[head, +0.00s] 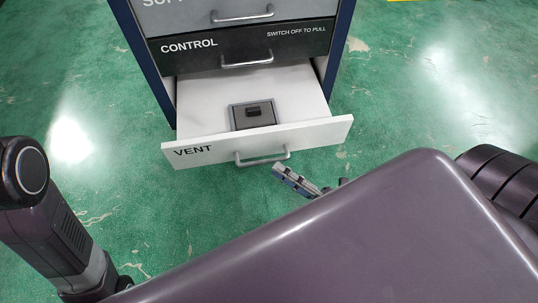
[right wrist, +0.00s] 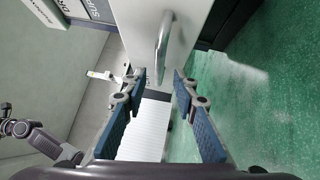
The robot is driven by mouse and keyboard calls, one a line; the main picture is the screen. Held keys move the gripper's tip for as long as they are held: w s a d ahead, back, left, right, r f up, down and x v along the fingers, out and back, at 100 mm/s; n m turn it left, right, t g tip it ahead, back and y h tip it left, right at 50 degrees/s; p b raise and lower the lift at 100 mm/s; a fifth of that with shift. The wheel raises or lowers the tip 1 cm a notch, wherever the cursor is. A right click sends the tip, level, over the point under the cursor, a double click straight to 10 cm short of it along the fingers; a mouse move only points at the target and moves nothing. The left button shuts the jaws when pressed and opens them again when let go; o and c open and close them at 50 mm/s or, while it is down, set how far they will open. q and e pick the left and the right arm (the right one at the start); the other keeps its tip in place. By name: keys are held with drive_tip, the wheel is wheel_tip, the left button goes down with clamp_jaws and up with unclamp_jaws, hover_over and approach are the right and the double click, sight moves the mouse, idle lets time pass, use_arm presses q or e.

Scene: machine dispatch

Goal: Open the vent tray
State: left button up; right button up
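The vent tray is a white drawer at the bottom of the cabinet, and it stands pulled out in the head view. Its white front panel (head: 330,130) is marked VENT and carries a grey bar handle (head: 262,158). My right gripper (head: 283,172) is just beside and below the handle's right end, partly hidden by my arm. In the right wrist view my right gripper (right wrist: 159,76) has its fingers spread with nothing between them, and the handle (right wrist: 163,40) is beyond the fingertips. My left arm shows at the lower left, but its gripper is out of view.
A grey square holder (head: 236,117) with a black piece (head: 253,111) sits inside the tray. Above it, the black CONTROL drawer (head: 300,45) is shut and reads SWITCH OFF TO PULL. The green floor (head: 420,90) is clear on both sides of the cabinet.

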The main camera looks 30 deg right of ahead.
drive_tip(key=r+v, duration=0.1)
drive_tip(key=v, duration=0.5)
drive_tip(key=shift+f, duration=0.45)
drive_tip(key=shift+r, duration=0.1)
